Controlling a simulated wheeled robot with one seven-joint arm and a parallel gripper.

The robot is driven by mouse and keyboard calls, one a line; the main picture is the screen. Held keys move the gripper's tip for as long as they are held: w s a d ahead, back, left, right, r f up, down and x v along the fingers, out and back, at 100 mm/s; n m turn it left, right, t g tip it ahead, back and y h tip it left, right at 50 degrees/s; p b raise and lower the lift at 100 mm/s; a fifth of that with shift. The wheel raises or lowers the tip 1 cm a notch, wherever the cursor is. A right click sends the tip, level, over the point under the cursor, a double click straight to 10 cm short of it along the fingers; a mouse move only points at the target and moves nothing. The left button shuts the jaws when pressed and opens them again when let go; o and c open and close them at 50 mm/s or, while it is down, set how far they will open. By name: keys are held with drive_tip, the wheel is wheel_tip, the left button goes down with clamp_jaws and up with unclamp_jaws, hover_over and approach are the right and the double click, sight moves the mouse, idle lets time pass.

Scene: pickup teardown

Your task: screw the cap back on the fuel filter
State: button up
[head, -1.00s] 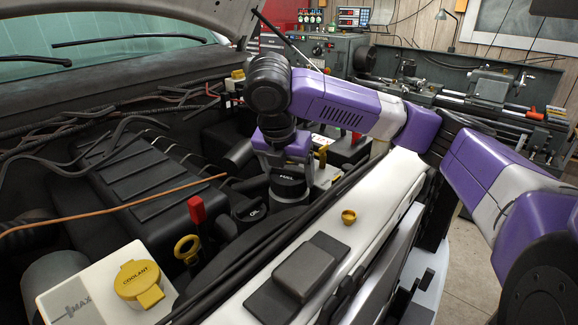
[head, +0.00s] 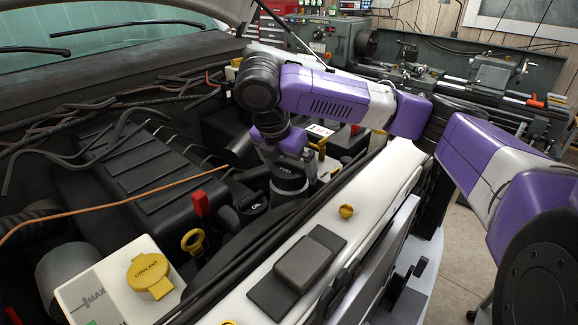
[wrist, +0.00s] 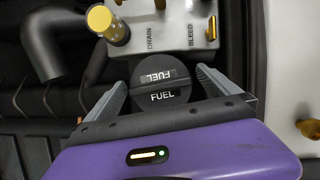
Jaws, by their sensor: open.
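The black fuel filter cap (wrist: 158,98), marked FUEL, sits in the middle of the wrist view. My gripper (wrist: 161,88) is open, with one finger on the left of the cap and one on the right. I cannot tell whether either finger touches it. In the head view the cap (head: 286,170) is below my gripper, on top of the dark fuel filter (head: 290,186). The cap looks about level. The thread between cap and filter is hidden.
A black oil cap (head: 250,203) and a red-handled part (head: 202,204) stand left of the filter. A yellow coolant cap (head: 149,272) is at front left. A white block marked DRAIN and BLEED (wrist: 172,25) with a yellow knob (wrist: 104,20) lies close beyond the cap.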

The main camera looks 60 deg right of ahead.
sight(283, 174)
drive_tip(key=shift+r, duration=0.1)
drive_tip(key=v, duration=0.7)
drive_tip(key=shift+a+r+b, duration=0.2)
drive_tip(key=shift+r+b, duration=0.05)
drive_tip(key=shift+b, duration=0.05)
